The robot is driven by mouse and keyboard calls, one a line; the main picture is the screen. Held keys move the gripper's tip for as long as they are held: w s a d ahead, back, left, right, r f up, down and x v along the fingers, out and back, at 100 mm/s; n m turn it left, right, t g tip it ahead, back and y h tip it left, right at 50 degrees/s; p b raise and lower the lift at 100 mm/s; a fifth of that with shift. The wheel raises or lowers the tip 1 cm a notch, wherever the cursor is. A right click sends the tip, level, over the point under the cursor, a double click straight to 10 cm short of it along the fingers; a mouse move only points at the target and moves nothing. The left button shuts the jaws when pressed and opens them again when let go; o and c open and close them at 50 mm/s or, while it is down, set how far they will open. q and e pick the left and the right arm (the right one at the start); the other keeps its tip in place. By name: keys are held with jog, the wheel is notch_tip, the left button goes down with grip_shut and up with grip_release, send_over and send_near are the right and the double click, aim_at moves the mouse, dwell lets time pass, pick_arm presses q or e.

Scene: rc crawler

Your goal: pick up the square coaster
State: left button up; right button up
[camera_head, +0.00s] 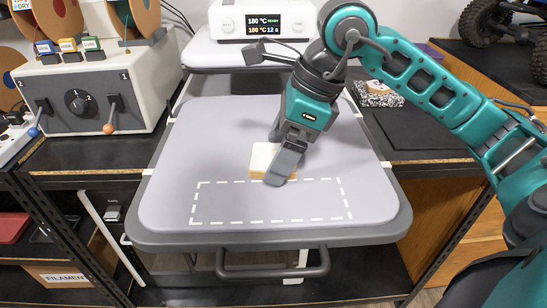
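The square coaster (260,162), with a pale top and tan edges, lies on the light grey bed (190,160) of the press, just behind a dashed white rectangle. My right gripper (275,160) reaches down over it from the upper right. One grey finger is in front of the coaster and hides part of its right side. The other finger is at its back edge. I cannot tell whether the fingers press on the coaster or stand a little apart from it. My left gripper is not in view.
A white unit with a temperature display (262,20) stands at the back. A control box with knobs (95,85) stands at the left. A speckled block (378,94) lies right of the bed. A dark handle (272,270) sticks out at the front. The bed's left side is clear.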

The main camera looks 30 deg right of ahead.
jog(key=c, duration=0.9)
jog(key=shift+o, duration=0.2)
notch_tip(320, 180, up, 20)
jog(key=p, duration=0.4)
